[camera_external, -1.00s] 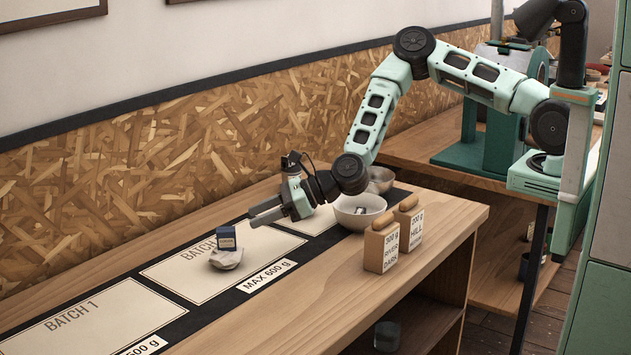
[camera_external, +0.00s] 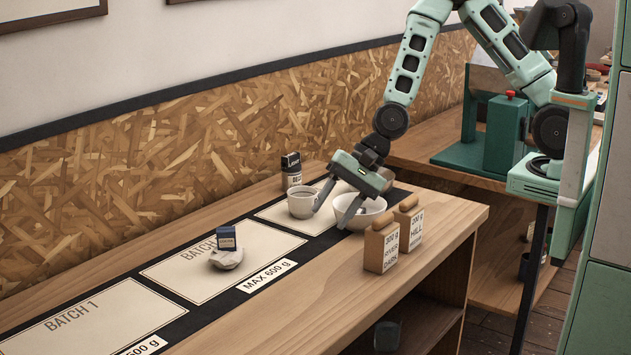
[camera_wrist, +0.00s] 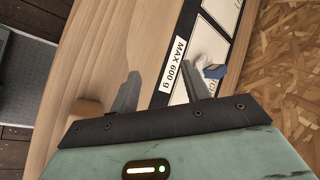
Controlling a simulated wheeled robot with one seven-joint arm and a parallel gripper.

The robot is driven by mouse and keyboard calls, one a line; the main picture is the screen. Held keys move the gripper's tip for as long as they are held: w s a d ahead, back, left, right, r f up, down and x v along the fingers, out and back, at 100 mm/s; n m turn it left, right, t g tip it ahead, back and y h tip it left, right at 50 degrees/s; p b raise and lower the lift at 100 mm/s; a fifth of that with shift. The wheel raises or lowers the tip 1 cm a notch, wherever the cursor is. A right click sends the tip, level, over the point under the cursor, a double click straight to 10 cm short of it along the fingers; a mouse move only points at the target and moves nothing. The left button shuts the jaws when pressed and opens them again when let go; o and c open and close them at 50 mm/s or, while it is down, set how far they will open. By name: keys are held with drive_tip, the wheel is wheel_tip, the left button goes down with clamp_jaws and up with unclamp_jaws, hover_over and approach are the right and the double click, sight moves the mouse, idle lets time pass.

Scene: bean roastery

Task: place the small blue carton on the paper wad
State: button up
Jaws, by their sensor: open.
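In the wrist view the blue carton (camera_wrist: 214,72) and the paper wad (camera_wrist: 203,63) show beyond the right finger. The two fingers also show spread apart in the wrist view (camera_wrist: 158,92).
The white cup (camera_external: 301,203) stands left of my fingers, with a dark labelled box (camera_external: 291,170) behind it. The white bowl (camera_external: 367,219) is at their right. Two brown bags, one in front (camera_external: 381,249) and one behind (camera_external: 409,225), stand near the bench's front edge. The Batch 1 mat (camera_external: 95,320) is clear.

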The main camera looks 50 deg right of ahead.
drive_tip(key=s+d+r+n+g+h, duration=0.1)
drive_tip(key=s+d+r+n+h, duration=0.2)
drive_tip(key=s+d+r+n, duration=0.2)
drive_tip(key=s+d+r+n+g+h, duration=0.2)
drive_tip(key=s+d+r+n, duration=0.3)
drive_tip(key=s+d+n, duration=0.6)
drive_tip(key=s+n+h, duration=0.1)
drive_tip(key=s, duration=0.1)
drive_tip(key=shift+s+d+h, duration=0.3)
drive_tip(key=shift+d+h, duration=0.05)
drive_tip(key=shift+h, duration=0.05)
